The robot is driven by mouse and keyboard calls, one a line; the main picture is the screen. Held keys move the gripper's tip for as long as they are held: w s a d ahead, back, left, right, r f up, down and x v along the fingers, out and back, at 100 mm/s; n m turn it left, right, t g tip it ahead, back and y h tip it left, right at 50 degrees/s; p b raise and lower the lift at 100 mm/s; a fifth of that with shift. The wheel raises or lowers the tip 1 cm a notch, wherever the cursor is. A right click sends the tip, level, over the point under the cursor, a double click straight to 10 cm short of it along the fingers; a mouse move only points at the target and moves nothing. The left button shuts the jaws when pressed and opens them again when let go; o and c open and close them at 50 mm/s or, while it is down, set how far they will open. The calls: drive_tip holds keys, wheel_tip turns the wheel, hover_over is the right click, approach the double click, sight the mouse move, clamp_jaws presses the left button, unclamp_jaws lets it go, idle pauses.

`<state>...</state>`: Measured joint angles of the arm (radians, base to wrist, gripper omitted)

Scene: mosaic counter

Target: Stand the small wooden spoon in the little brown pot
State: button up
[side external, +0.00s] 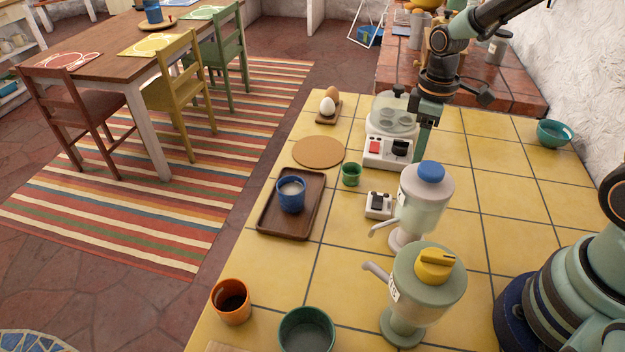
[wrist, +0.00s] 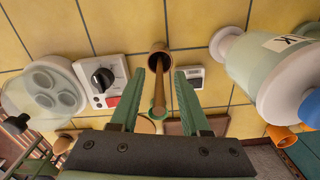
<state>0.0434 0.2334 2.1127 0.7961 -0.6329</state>
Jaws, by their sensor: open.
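In the wrist view, the little brown pot (wrist: 153,49) stands on the yellow tiles with its dark mouth showing. The brown wooden spoon (wrist: 159,88) reaches from the pot's mouth toward the camera; its lower end appears inside the pot, though its depth is hard to tell. My gripper (wrist: 160,75) is open, with one green finger on each side of the spoon and visible gaps between. In the side view, my gripper (side external: 421,152) points down beside the egg cooker. I cannot make out the pot or spoon there; the blue-lidded dispenser probably hides them.
The egg cooker (side external: 387,151), small white timer (side external: 378,204) and blue-lidded dispenser (side external: 428,190) crowd this spot. A yellow-knobbed dispenser (side external: 425,285) stands nearer. A green cup (side external: 351,175), cork mat (side external: 318,152) and wooden tray (side external: 266,219) lie left.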

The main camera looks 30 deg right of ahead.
wheel_tip(320, 180, up, 12)
drive_tip(key=shift+f, duration=0.2)
idle(0.8)
drive_tip(key=s+a+r+m+t, duration=0.1)
drive_tip(key=s+r+m+t, duration=0.2)
drive_tip(key=s+m+t, duration=0.2)
drive_tip(key=shift+s+a+r+m+t, duration=0.2)
drive_tip(key=shift+s+a+m+t, duration=0.1)
drive_tip(key=shift+s+m, duration=0.65)
idle(0.4)
